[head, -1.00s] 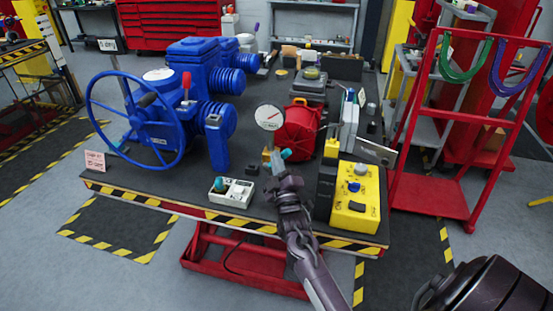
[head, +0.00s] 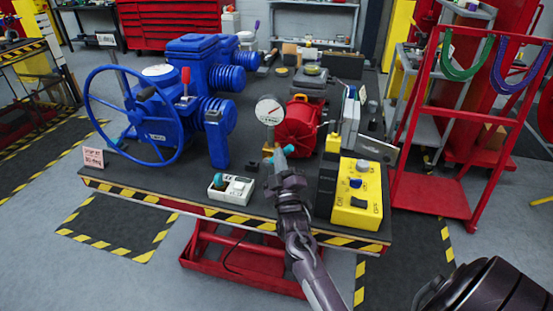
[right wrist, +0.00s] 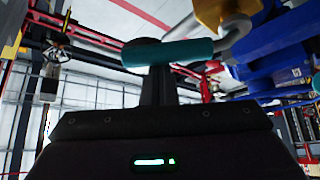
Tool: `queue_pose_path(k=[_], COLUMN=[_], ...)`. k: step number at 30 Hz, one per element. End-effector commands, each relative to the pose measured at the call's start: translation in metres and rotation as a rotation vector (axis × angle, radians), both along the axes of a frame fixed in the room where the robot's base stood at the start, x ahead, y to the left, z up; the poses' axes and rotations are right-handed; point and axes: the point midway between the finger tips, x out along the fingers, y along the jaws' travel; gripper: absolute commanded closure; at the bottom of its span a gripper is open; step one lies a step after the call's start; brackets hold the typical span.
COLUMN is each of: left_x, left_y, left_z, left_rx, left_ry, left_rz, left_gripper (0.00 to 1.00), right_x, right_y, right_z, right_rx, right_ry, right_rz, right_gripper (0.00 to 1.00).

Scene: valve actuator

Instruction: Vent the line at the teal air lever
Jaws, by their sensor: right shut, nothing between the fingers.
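The teal air lever (head: 289,149) is a short teal bar below the round white gauge (head: 269,111), near the middle of the bench. My right gripper (head: 279,156) is shut and empty, with its fingertips at the lever and partly covering it in the head view. In the right wrist view, the teal bar (right wrist: 167,52) lies crosswise at the tips of my dark fingers (right wrist: 159,80), beside a brass-yellow fitting and a grey pipe. I cannot tell whether they touch. My left gripper is out of view.
A blue valve actuator with a handwheel (head: 135,117) stands on the left of the bench. A red round tank (head: 298,128) is behind the lever. A yellow control box (head: 357,195) is to the right, and a small white switch box (head: 231,188) is at the front.

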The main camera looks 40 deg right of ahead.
Motion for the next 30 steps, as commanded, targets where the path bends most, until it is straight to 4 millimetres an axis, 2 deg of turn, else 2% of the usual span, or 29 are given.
queue_pose_path(k=[16,20,30], left_x=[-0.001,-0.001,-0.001], left_y=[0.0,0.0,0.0], left_z=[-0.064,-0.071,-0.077], left_rx=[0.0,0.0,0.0], left_ry=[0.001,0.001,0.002], left_rz=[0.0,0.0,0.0], left_gripper=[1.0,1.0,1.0], right_x=[-0.014,-0.016,-0.019], right_y=[-0.013,-0.015,-0.017], right_z=[-0.027,-0.03,-0.035], right_rx=[0.218,0.268,0.263], right_ry=[-0.253,-0.313,-0.304], right_rz=[-0.005,-0.004,-0.003], right_gripper=[1.0,1.0,1.0])
